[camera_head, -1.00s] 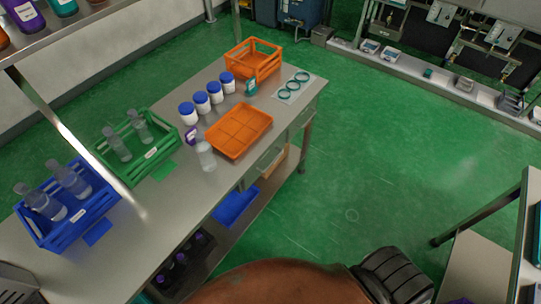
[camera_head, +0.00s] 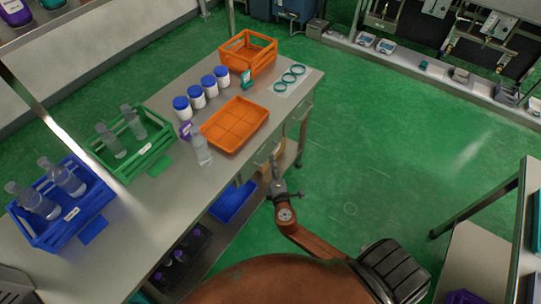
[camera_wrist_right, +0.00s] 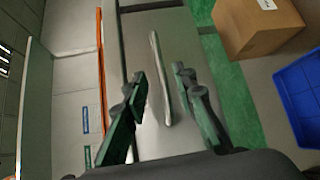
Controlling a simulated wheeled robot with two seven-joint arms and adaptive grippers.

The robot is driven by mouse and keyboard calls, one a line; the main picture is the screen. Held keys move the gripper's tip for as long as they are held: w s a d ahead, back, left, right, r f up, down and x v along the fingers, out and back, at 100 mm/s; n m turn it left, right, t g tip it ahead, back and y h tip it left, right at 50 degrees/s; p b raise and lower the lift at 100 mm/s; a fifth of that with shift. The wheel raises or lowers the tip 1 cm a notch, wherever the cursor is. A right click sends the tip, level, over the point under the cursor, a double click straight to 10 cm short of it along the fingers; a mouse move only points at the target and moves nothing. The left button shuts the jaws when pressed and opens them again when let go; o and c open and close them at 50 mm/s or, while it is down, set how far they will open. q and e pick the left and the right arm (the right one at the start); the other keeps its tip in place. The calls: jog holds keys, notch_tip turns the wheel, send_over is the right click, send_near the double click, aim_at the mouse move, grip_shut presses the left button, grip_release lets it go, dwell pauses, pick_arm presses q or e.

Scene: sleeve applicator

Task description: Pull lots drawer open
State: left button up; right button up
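The workbench has two drawer fronts below its top, a nearer one (camera_head: 259,157) and a farther one (camera_head: 301,113). I cannot read which is the lots drawer. In the right wrist view, a grey drawer front (camera_wrist_right: 185,40) with a bar handle (camera_wrist_right: 155,60) fills the middle and looks shut. My right gripper (camera_wrist_right: 158,82) is open, with one finger on each side of the handle; contact does not show. In the head view, my right gripper (camera_head: 275,165) is at the nearer drawer's front, partly covering it. My left gripper is not in view.
On the bench stand an orange tray (camera_head: 235,124), white jars (camera_head: 196,96), a clear bottle (camera_head: 201,148), an orange crate (camera_head: 247,52), a green crate (camera_head: 128,143) and a blue crate (camera_head: 62,207). A cardboard box (camera_wrist_right: 255,28) and a blue bin (camera_wrist_right: 300,95) are below.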

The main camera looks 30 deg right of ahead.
jog(key=x, duration=0.5)
jog(key=shift+w+d, duration=0.1)
jog(key=shift+w, duration=0.15)
jog(key=shift+c, duration=0.4)
jog(key=shift+f, duration=0.1)
grip_shut()
